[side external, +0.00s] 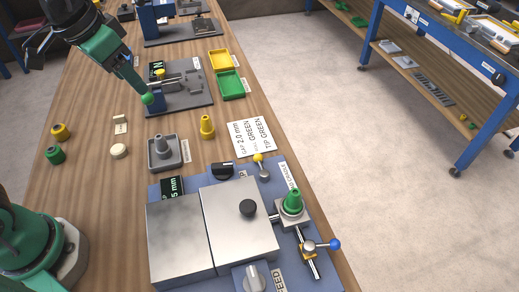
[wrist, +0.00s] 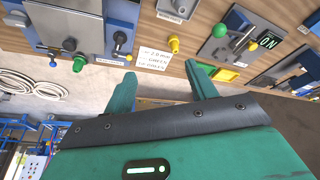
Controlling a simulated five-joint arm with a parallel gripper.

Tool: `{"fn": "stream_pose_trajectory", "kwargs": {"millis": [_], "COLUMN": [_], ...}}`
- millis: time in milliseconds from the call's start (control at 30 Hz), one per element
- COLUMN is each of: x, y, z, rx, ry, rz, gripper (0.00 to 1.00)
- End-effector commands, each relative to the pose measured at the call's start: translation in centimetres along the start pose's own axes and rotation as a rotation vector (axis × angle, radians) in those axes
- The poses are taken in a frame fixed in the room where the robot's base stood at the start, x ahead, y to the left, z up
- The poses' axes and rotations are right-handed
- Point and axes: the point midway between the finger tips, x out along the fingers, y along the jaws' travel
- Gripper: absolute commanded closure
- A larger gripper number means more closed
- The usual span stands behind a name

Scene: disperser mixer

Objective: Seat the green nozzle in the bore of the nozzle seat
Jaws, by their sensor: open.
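The green nozzle (side external: 293,200) stands upright at the grey square block (side external: 281,222) on the right of the blue-based machine. How deep it sits in the bore is hidden. It also shows in the wrist view (wrist: 79,63), at the left beyond my left fingertip. My gripper (wrist: 161,69) is open, with nothing between its fingers. In the side view my gripper (side external: 141,88) hangs at the upper left, well away from the nozzle, its tip near the green ball (side external: 148,99) of a lever station.
A yellow nozzle (side external: 207,126) stands on the table beside a grey stand (side external: 168,160) and a printed card (side external: 250,137). A blue-knobbed lever (side external: 334,244) lies close to the green nozzle. Yellow (side external: 219,60) and green (side external: 231,84) trays are farther back.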

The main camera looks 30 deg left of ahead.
Motion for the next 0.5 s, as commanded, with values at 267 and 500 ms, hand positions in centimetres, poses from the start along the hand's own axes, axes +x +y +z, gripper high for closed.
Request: {"fn": "stream_pose_trajectory", "kwargs": {"millis": [267,500], "x": [-0.7,-0.4], "y": [-4.0,-5.6], "z": [5.8,9.3], "rx": [-0.130,-0.201], "ry": [0.089,0.139], "rz": [-0.056,-0.094], "gripper": [0.43,0.43]}}
